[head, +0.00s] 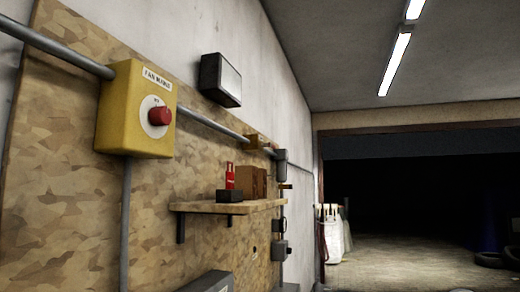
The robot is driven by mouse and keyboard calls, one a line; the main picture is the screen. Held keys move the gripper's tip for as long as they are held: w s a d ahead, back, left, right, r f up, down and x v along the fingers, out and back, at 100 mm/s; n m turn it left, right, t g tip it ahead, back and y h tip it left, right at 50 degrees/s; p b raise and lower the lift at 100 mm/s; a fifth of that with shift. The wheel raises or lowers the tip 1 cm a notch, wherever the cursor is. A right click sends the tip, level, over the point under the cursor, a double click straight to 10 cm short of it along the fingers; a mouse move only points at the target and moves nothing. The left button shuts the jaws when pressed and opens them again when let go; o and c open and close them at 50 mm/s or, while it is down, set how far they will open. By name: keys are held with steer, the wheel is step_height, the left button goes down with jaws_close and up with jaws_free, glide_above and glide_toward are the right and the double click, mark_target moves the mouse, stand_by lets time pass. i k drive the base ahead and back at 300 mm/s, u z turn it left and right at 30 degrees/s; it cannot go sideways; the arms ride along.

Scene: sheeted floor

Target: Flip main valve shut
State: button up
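No part is clearly marked as the main valve. A yellow box (137,108) with a red knob (160,115) on a white round plate is fixed to the wall board at the left; its label seems to start with "FAN". A grey pipe (210,126) runs along the wall on both sides of the box. Farther along, a small yellowish part (258,141) sits at the pipe, and a small orange-brown part (286,186) sticks out below a grey fitting (281,156). Both are too small to identify. My gripper is not in view.
A wooden shelf (215,206) juts from the board, holding a red bottle (230,177), a dark box (229,196) and brown boxes (251,182). A wall lamp (220,80) hangs above. White sacks (333,232) stand by the dark opening. Tyres (490,259) lie right; floor (400,268) between is clear.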

mark_target(269, 145)
steer(key=z, duration=1.3)
steer(key=i, duration=1.8)
steer(key=u, duration=1.8)
steer(key=i, duration=0.35)
steer(key=u, duration=0.15)
